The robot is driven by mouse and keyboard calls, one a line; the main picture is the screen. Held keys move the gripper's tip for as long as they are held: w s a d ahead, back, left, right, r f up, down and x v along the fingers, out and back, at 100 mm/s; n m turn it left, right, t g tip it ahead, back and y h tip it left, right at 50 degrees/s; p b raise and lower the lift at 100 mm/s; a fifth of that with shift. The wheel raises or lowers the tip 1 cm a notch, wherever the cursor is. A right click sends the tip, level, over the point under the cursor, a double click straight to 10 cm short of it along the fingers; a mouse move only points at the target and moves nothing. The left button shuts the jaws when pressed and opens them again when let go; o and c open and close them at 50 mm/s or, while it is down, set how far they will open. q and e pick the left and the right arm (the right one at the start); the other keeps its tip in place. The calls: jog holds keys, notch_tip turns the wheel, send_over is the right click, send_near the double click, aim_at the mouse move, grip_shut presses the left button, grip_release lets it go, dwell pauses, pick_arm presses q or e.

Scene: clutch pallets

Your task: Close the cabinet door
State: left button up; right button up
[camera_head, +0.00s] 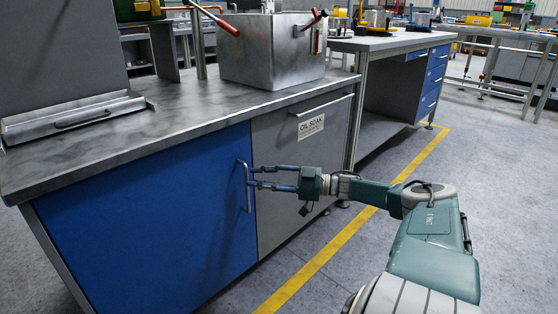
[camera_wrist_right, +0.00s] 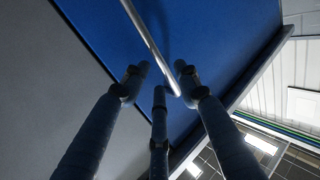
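The blue cabinet door (camera_head: 160,210) fills the left front of the workbench and looks about flush with the grey panel beside it; I cannot tell if a small gap remains. Its vertical bar handle (camera_head: 247,188) is near its right edge. My right gripper (camera_head: 252,177) is at the handle, with its fingers spread apart and pointing at the door. In the right wrist view, the handle (camera_wrist_right: 148,42) runs between the open fingertips (camera_wrist_right: 158,75), in front of the blue door (camera_wrist_right: 215,35). Whether a finger touches it is unclear. My left gripper is not in view.
The grey panel (camera_head: 300,175) labelled OIL SOAK adjoins the door on the right. A metal tank (camera_head: 270,55) stands on the worktop (camera_head: 170,115). A second bench (camera_head: 390,42) with blue drawers is behind. The floor right of the yellow line (camera_head: 320,255) is clear around my arm.

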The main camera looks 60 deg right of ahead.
jog(key=v, duration=0.7)
jog(key=shift+s, duration=0.2)
jog(key=shift+d, duration=0.1)
